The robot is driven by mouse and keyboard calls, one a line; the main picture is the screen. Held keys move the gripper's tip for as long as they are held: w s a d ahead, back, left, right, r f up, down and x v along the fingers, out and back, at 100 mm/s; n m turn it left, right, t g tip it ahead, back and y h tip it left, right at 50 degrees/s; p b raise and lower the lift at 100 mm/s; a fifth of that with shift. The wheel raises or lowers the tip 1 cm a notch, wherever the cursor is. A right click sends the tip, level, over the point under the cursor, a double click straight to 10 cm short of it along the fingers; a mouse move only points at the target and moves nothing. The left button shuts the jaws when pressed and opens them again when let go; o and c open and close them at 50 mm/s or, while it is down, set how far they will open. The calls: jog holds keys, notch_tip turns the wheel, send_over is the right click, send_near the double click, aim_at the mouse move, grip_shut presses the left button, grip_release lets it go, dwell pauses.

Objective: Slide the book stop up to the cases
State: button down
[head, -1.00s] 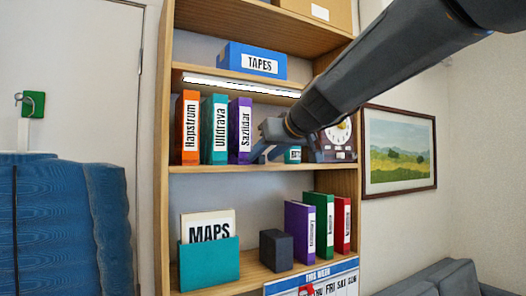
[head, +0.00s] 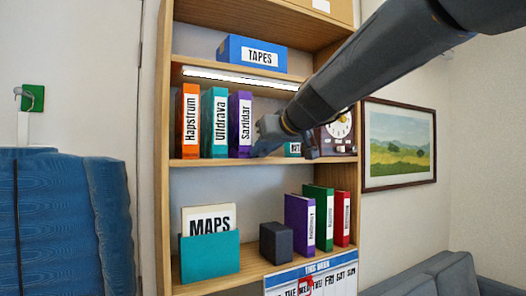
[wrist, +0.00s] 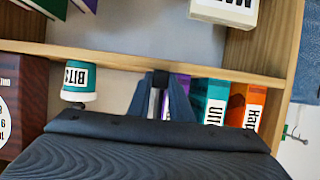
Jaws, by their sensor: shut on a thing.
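Three upright cases stand together on the middle shelf in the head view: orange Hapstrum (head: 188,121), teal Uldrava (head: 214,122) and purple Sazildar (head: 240,124). My gripper (head: 262,148) is at shelf level just right of the purple case. In the wrist view, turned about, my gripper (wrist: 163,100) has its dark fingers close together beside the purple case (wrist: 183,83). It is shut on what seems to be the dark book stop (wrist: 160,78), mostly hidden by the fingers. I cannot tell whether the book stop touches the purple case.
A light bar (head: 240,79) hangs above. The lower shelf holds a MAPS holder (head: 210,256), a dark block (head: 276,245) and more cases.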

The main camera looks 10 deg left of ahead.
jog(key=shift+w+d+b, duration=0.15)
jog(key=shift+d+b, duration=0.05)
jog(key=shift+b, duration=0.6)
jog(key=c, duration=1.6)
grip_release()
jog(key=shift+r, duration=0.1)
jog(key=b+v, duration=0.3)
jog(key=v, duration=0.4)
jog(key=shift+s+d, duration=0.2)
jog(key=shift+s, duration=0.15)
